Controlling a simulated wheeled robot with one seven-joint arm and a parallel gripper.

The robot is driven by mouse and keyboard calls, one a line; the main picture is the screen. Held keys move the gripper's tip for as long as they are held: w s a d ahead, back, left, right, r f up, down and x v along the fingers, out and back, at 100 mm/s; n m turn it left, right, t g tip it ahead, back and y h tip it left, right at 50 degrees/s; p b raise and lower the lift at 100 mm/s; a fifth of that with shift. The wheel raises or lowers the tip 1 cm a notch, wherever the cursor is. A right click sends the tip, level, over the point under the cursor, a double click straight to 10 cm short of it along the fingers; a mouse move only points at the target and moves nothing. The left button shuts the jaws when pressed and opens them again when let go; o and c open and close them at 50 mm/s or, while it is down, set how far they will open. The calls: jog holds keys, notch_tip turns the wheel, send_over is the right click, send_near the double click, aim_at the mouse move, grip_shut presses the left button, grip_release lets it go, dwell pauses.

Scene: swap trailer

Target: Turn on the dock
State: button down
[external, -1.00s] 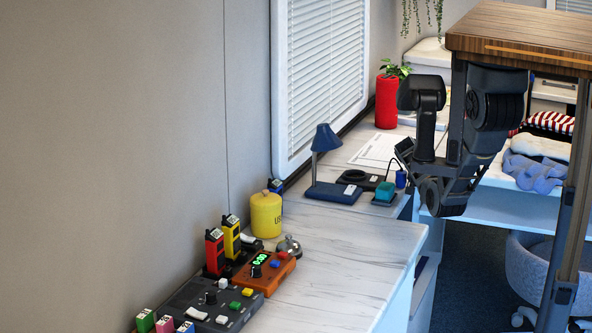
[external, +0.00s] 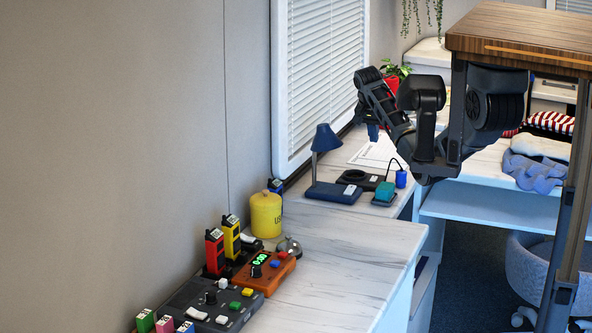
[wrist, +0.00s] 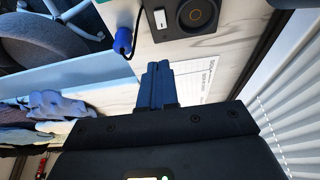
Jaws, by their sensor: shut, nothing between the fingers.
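My gripper (external: 373,133) is raised above the far part of the counter, near the window, with its fingers pointing down. Its blue fingers (wrist: 157,85) are together and empty in the wrist view. A flat dark device with a round recess (external: 352,176) and a white switch lies on the counter beside the blue lamp; it may be the dock. In the wrist view its round recess (wrist: 199,14) and white rocker switch (wrist: 160,19) show at the top edge, beyond and apart from my fingertips. Whether the switch is on cannot be told.
A blue desk lamp (external: 327,140), teal block (external: 385,190) and blue corded plug (external: 401,179) stand near the dark device. A grey control box (external: 205,307), orange timer box (external: 265,272) and yellow canister (external: 265,215) stand nearer. The white counter (external: 360,240) between is clear.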

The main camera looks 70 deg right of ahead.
aim_at(374, 178)
jog(key=shift+w+a+r, duration=0.1)
jog(key=shift+w+a, duration=0.1)
jog(key=shift+w, duration=0.05)
jog(key=x, duration=1.4)
jog(key=shift+a, duration=0.4)
